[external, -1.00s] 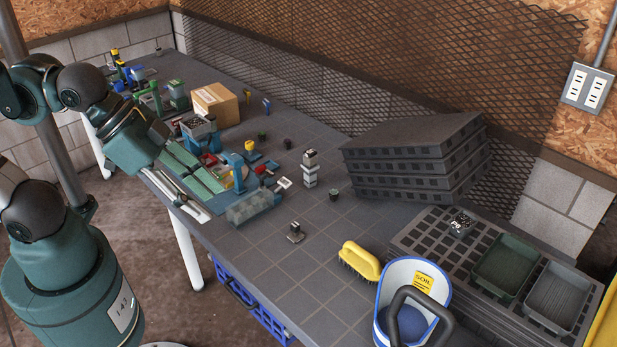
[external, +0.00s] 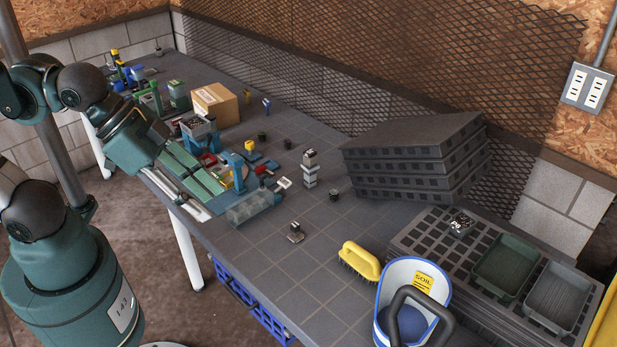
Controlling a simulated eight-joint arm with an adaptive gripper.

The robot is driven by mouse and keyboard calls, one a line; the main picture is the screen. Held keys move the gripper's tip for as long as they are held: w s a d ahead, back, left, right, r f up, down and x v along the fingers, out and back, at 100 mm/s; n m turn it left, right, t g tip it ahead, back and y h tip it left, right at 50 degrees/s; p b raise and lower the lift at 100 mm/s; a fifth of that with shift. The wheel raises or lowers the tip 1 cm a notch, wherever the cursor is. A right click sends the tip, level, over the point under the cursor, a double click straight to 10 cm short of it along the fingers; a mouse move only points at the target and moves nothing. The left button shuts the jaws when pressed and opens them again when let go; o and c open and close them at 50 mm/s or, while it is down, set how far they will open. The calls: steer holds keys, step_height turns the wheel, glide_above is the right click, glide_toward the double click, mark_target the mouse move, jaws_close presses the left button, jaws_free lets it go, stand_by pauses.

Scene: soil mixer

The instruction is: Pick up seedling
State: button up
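No green seedling can be made out at this size. Small dark pots stand on the bench: one near the middle (external: 334,194) and two further back (external: 262,137) (external: 288,143). I cannot tell whether they hold a plant. A small dark block marked with white letters (external: 460,225) sits on the black cell tray (external: 425,238) at right. My arm reaches in from the left, its end angled down over the bench's front edge beside the green machine panels (external: 196,172). My gripper (external: 187,197) is small and partly blends with the machine; its opening cannot be read.
A stack of black trays (external: 415,160) stands at the back. A yellow brush (external: 360,260), a soil scoop (external: 412,300) and two bins (external: 507,265) (external: 557,297) are at right. A cardboard box (external: 215,104) stands further back. The bench's middle front is mostly clear.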

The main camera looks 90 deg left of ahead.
steer(key=shift+w+a, duration=0.1)
steer(key=w+a+n+g+y+b, duration=0.1)
steer(key=w+a+n+g, duration=0.1)
steer(key=w+a, duration=0.85)
steer(key=n+g+h+b, duration=0.1)
steer(key=n+g+b, duration=0.3)
steer(key=n+g, duration=0.1)
glide_above(336, 192)
steer(key=f, duration=3.1)
steer(key=shift+d+f, duration=0.2)
steer(key=shift+a+f, duration=0.25)
steer(key=shift+f, duration=0.1)
steer(key=shift+f, duration=1.3)
